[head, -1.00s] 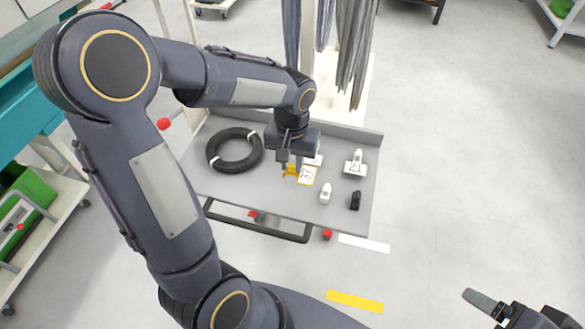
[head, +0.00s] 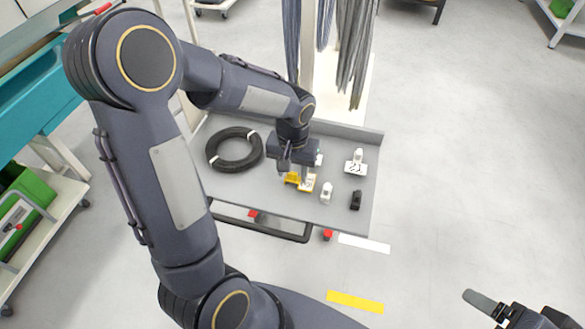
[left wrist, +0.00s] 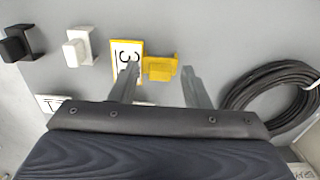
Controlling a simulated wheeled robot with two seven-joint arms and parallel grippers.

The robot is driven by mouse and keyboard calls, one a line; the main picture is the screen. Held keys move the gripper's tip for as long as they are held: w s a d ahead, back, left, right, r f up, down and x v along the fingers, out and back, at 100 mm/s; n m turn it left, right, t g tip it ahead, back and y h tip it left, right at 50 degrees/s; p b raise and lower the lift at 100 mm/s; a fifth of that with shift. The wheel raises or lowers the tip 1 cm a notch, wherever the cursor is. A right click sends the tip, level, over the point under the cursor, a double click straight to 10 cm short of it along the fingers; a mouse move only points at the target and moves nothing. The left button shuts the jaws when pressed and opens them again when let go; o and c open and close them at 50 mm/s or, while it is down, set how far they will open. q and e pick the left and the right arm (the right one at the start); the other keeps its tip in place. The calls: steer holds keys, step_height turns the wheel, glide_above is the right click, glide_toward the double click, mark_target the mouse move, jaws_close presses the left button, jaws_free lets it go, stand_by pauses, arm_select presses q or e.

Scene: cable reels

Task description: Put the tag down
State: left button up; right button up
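The yellow-edged tag (head: 308,185), marked 3, lies on the grey cart top; it shows more clearly in the left wrist view (left wrist: 124,50). A yellow clip (head: 291,178) is beside it, also in the left wrist view (left wrist: 160,68). My left gripper (head: 295,176) is low over the cart, fingers apart with nothing clasped between them. In the left wrist view (left wrist: 160,78), one finger overlaps the tag's lower part. Whether it touches the tag I cannot tell. My right gripper (head: 485,300) is at the bottom right, only partly in view.
A black cable coil (head: 234,149) lies left on the cart top (head: 225,190). A white clip (head: 327,192), a black clip (head: 355,200) and another white piece with a tag (head: 355,163) are to the right. Grey cables (head: 357,45) hang behind. Floor to the right is clear.

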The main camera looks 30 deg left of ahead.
mark_target(292, 173)
arm_select(q)
steer(key=shift+r, duration=0.25)
step_height(292, 173, up, 11)
steer(key=p, duration=0.1)
steer(key=s+d+t+h, duration=0.1)
steer(key=s+t+h, duration=0.1)
steer(key=s, duration=0.6)
steer(key=s+d+r+m+t+h, duration=0.1)
steer(key=s+d+t, duration=0.1)
steer(key=s, duration=0.6)
steer(key=shift+s+d+r+t+h, duration=0.15)
steer(key=shift+s+d+t+h, duration=0.2)
steer(key=shift+t, duration=0.45)
steer(key=shift+a+r, duration=0.1)
steer(key=shift+r+p, duration=0.1)
steer(key=shift+p, duration=0.25)
